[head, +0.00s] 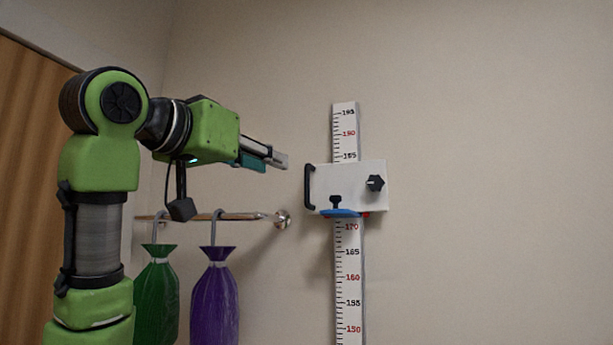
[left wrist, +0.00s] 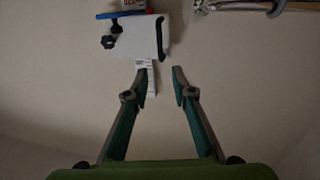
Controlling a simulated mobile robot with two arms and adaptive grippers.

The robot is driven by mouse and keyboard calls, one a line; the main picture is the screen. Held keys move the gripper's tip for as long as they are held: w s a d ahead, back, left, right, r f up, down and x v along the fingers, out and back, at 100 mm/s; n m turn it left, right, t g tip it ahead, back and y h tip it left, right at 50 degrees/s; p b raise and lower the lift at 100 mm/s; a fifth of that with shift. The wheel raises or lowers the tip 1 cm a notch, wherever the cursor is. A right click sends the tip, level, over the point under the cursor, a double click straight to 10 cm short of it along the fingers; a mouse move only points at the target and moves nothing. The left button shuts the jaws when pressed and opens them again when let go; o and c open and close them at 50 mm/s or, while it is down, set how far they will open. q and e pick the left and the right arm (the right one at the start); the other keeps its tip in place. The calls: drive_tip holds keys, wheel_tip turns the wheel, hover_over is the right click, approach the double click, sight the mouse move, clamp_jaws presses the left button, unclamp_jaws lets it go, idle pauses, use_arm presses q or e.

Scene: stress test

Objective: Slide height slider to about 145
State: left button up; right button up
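The height slider (head: 345,180) is a white box on a vertical white ruler (head: 349,290), with a black handle (head: 309,187) on its left side and a black knob (head: 376,183) on its right. A blue piece (head: 341,213) sits at its lower edge, just above the 170 mark. My left gripper (head: 283,160) is up and left of the handle, apart from it. In the left wrist view its fingers (left wrist: 160,74) are spread with nothing between them, and the slider (left wrist: 138,38) shows beyond, at upper left. The ruler behind the box is hidden. My right gripper is not in view.
A wall rail (head: 215,217) below my left arm carries a green bag (head: 157,295) and a purple bag (head: 214,300) on hooks. A wooden panel (head: 30,190) stands at far left. The wall right of the ruler is bare.

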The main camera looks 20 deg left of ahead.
sight(306, 176)
use_arm(q)
drive_tip(key=p+x, duration=0.7)
drive_tip(key=x, duration=0.6)
drive_tip(key=shift+w+d+f, duration=0.1)
drive_tip(key=shift+w, duration=0.45)
drive_tip(key=shift+s, duration=0.1)
clamp_jaws()
